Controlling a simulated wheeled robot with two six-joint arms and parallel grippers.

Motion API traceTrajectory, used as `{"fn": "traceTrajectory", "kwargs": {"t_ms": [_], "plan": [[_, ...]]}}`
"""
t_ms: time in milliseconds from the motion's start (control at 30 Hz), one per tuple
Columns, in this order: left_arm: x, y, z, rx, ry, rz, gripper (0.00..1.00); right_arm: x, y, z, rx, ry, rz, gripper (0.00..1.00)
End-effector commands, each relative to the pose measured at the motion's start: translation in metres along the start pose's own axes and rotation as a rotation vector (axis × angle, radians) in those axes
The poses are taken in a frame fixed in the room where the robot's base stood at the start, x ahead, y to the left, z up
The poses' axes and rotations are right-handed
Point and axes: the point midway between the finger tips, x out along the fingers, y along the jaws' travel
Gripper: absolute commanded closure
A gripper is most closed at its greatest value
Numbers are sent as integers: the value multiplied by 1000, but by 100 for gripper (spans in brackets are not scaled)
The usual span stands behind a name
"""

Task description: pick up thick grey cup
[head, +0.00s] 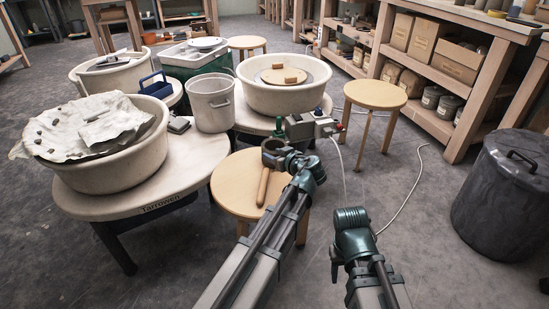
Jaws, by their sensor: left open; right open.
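A dark grey, round-rimmed thing that looks like the thick grey cup (271,144) stands at the back of the small round wooden stool (229,190). My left gripper (282,160) is open, right beside it at the stool's back edge. It overlaps the cup in the picture, and I cannot tell whether they touch. My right gripper (337,264) is open, low over the floor to the right of the stool. It is mostly hidden behind its own wrist, and nothing shows in it.
A wooden-handled tool (263,187) lies on the stool. Wheel tables with basins (285,95) fill the left and back. A dark lidded bin (505,185) stands right. A white cable (408,190) crosses the floor.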

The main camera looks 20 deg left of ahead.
Motion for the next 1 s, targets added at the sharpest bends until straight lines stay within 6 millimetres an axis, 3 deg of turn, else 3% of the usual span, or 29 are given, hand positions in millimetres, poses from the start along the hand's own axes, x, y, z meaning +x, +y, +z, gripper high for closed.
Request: {"fn": "traceTrajectory", "kwargs": {"t_ms": [267,600,833,867,1000], "plan": [[7,0,0,0,0,-1,51,2,0,0,1,0,0,50],[52,1,-1,-1,0,-2,51,18,-2,-1,3,0,0,50],[53,1,-3,0,0,1,51,17,-2,-1,2,1,0,50],[53,0,-3,0,0,1,53,17,-2,-1,2,1,0,50],[53,0,-3,0,0,0,78,17,-2,-1,2,1,0,50]]}}
